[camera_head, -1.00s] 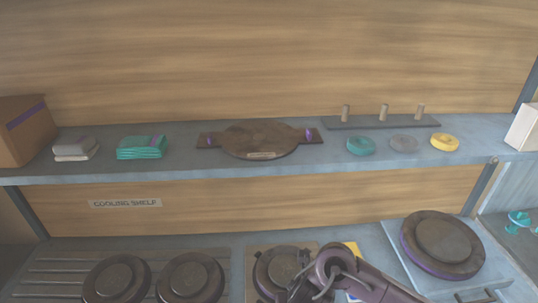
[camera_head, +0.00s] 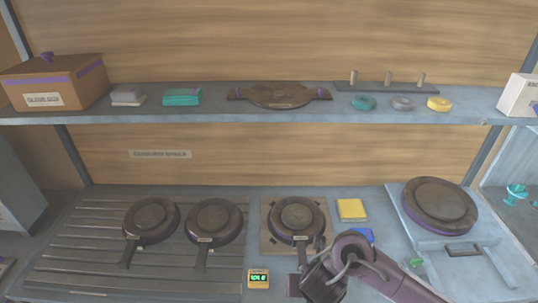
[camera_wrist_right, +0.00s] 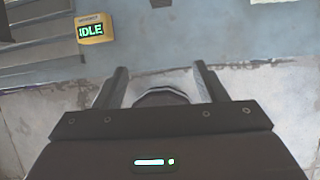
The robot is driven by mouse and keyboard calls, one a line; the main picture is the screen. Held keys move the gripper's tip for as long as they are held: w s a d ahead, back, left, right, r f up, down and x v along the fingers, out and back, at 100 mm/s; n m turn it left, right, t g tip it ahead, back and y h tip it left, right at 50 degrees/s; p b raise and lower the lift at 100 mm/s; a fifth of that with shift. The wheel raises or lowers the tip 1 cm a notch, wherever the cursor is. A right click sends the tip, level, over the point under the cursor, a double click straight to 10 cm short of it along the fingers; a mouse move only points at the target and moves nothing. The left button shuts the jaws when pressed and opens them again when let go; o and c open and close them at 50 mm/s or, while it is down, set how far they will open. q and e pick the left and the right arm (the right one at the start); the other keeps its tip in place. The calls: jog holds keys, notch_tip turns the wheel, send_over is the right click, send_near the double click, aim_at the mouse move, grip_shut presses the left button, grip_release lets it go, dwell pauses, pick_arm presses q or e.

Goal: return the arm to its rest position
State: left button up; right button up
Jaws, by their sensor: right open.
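My right arm comes in from the lower right of the head view, and its wrist and gripper (camera_head: 322,280) hang over the front of the bench. In the right wrist view the two fingers of the right gripper (camera_wrist_right: 160,82) stand apart with nothing between them. Below them are the bench's front edge and a pale floor. A dark round pan (camera_head: 296,218) sits on a square brown plate just behind the gripper in the head view. My left gripper does not show.
Two more dark pans (camera_head: 150,220) (camera_head: 214,221) rest on the ribbed surface at left. A small yellow display box (camera_head: 259,279) is near the bench front; it reads IDLE in the wrist view (camera_wrist_right: 95,28). A large round plate (camera_head: 440,203) sits at right. A shelf (camera_head: 210,116) runs above.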

jog(key=s+a+r+m+t+y, duration=0.1)
jog(key=a+r+m, duration=0.2)
jog(key=m, duration=0.5)
jog(key=s+a+r+m+y, duration=0.1)
jog(key=s+a+r+m, duration=0.15)
jog(key=m, duration=0.45)
jog(key=s+d+m+g+h, duration=0.1)
jog(key=s+d+m, duration=0.3)
jog(key=d+m, duration=0.45)
jog(key=s+d+m+g+h, duration=0.1)
jog(key=s+d+m, duration=0.3)
jog(key=d+m, duration=0.45)
notch_tip(320, 180, down, 36)
jog(key=s+a+m+g+b, duration=0.1)
jog(key=g+b, duration=0.1)
jog(key=b, duration=0.5)
pick_arm(q)
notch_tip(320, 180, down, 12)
jog(key=b, duration=0.5)
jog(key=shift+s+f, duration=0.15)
pick_arm(e)
jog(key=s+d+f, duration=0.3)
jog(key=s+f, duration=1.7)
jog(key=f, duration=0.5)
jog(key=shift+s+d+g, duration=0.15)
jog(key=shift+s+g, duration=0.05)
jog(key=shift+g, duration=0.2)
